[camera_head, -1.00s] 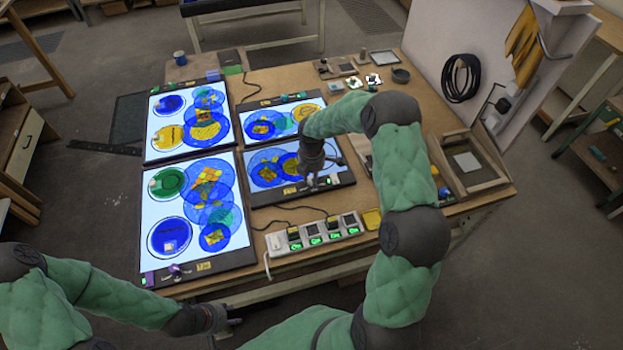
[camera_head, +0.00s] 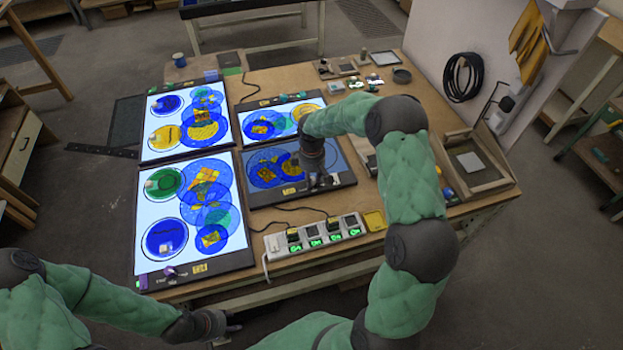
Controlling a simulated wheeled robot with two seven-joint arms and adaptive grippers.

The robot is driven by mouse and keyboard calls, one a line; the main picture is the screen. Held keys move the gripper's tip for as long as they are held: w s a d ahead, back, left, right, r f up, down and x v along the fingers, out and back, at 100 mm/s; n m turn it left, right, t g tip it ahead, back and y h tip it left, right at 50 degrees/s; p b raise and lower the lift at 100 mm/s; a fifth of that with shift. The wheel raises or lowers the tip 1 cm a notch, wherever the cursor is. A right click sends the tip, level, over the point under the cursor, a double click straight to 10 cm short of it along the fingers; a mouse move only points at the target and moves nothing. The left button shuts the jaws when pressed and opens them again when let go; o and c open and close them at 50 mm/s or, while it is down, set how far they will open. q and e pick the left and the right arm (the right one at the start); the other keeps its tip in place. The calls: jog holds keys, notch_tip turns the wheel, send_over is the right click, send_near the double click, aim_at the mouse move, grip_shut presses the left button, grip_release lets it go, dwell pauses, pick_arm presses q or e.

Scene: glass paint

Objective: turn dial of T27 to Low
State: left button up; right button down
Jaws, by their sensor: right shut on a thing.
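The lower-right light panel (camera_head: 339,165) carries blue and yellow round glass pieces and glows dimly. A yellow tag (camera_head: 290,190) is on its front edge; its lettering is too small to read, so I cannot confirm it is T27. My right gripper (camera_head: 320,184) points down at this panel's front right corner, shut on a small dial there. The fingers hide the dial, so its pointer cannot be seen. My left gripper (camera_head: 228,325) hangs low, off the table's front edge, and its finger state is unclear.
The lower-left panel (camera_head: 150,255), upper-left panel (camera_head: 152,110) and upper-right panel (camera_head: 243,112) glow brightly. A power strip (camera_head: 318,233) with green-lit switches lies in front.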

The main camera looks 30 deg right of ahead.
aim_at(312, 179)
jog(key=shift+m, duration=0.9)
jog(key=c, duration=1)
grip_release()
notch_tip(312, 179, up, 12)
jog(key=shift+r, duration=0.1)
